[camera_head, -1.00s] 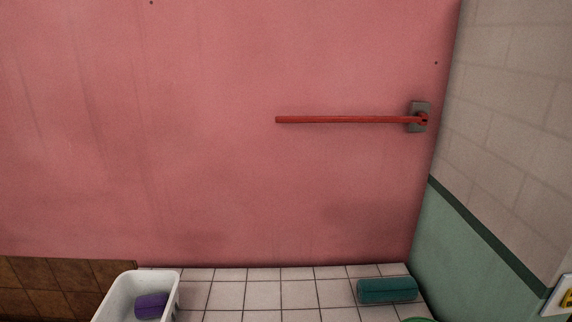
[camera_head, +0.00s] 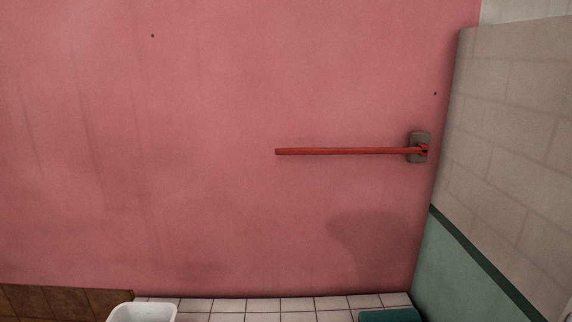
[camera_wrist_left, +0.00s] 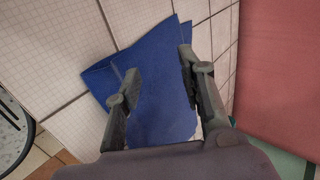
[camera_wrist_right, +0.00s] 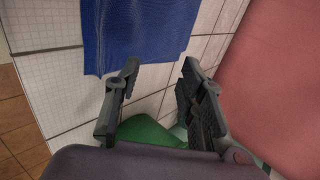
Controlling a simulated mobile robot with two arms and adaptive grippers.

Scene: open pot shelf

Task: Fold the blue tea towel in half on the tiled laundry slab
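The blue tea towel shows in the left wrist view (camera_wrist_left: 150,52) and the right wrist view (camera_wrist_right: 138,35), lying on the white tiled slab (camera_head: 262,305). Part of its left side in the left wrist view looks creased or overlapped. My left gripper (camera_wrist_left: 159,64) is open over the towel, with blue cloth visible between its fingers; contact cannot be told. My right gripper (camera_wrist_right: 160,66) is open, its fingertips near the towel's lower edge, with bare tile between them. The head view shows only the slab's back strip, with neither towel nor grippers.
A white tub (camera_head: 142,312) and a teal item (camera_head: 389,315) are at the slab's back. A red bar (camera_head: 345,151) sticks out along the pink wall. A green object (camera_wrist_right: 148,130) lies below my right gripper. A tiled side wall (camera_head: 520,130) bounds the right.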

